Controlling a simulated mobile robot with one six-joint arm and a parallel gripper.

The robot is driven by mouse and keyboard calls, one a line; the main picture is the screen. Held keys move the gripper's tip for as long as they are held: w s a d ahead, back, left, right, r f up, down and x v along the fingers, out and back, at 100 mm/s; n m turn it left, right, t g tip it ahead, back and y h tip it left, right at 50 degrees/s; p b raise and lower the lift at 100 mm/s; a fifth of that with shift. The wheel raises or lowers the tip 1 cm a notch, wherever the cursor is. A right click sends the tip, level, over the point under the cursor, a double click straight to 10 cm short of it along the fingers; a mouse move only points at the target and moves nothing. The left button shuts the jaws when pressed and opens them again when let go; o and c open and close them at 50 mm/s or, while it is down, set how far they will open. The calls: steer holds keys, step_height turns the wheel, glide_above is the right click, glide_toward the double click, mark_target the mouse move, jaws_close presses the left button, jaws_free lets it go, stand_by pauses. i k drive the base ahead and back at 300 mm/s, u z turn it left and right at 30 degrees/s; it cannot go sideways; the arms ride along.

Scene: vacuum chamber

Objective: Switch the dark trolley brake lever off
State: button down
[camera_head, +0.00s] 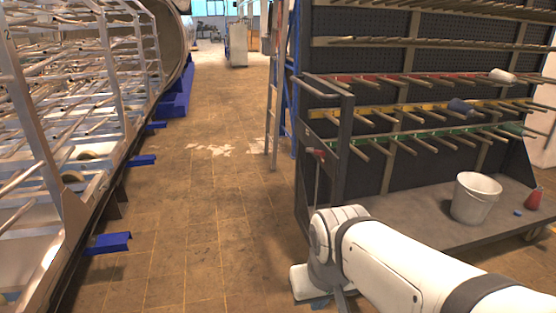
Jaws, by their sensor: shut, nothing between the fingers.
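The dark trolley (338,150) stands on the right, with a dark perforated back panel, rows of pegs and a grey lower deck. A thin upright lever with a red handle (317,154) is at its near left end, beside the dark end post; it looks like the brake lever. The lever's lower end is hidden behind my white arm. My gripper (341,300) is at the bottom edge, below my wrist and partly cut off. It is shut and empty, in front of and below the lever handle, apart from it.
A white bucket (475,198), a red bottle (534,199) and a small blue item (517,212) are on the deck. A metal rack (117,80) with blue feet (108,243) lines the left. The tiled aisle (205,190) between is clear.

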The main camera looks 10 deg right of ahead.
mark_target(318, 152)
steer(key=z, duration=0.2)
steer(key=i, duration=0.95)
steer(key=u, duration=0.2)
